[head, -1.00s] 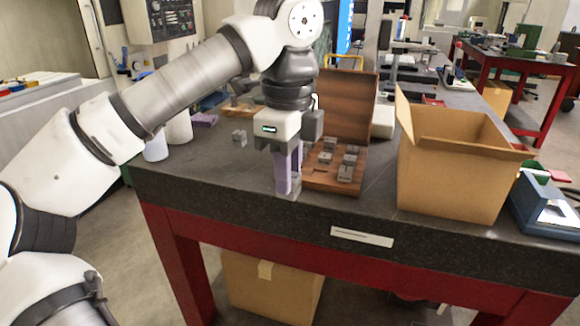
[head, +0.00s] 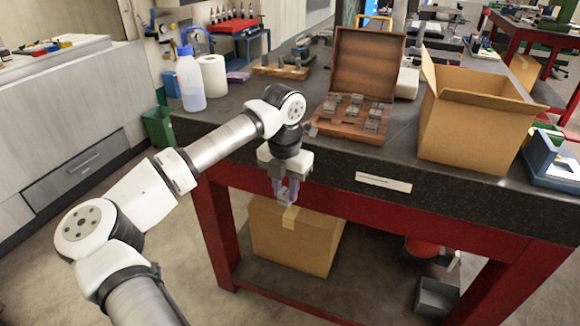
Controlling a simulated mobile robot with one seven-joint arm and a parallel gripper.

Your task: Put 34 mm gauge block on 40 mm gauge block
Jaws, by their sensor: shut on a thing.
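My gripper (head: 287,197) points down in front of the table's front edge, with the brown carton under the table behind it in the picture. Its purple fingers are shut on a small grey gauge block (head: 288,203), seen only in part at the fingertips. I cannot read its size. More grey blocks (head: 354,99) sit in the open wooden case (head: 343,131) on the table. No loose gauge block shows on the table top, but my arm hides part of it, so I cannot tell where the other task block is.
An open cardboard box (head: 465,135) stands on the dark table top (head: 405,133), right of the case. A bottle (head: 190,80), a paper roll (head: 213,76) and a wooden stand (head: 281,71) are at the back left. A closed carton (head: 318,240) sits under the table.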

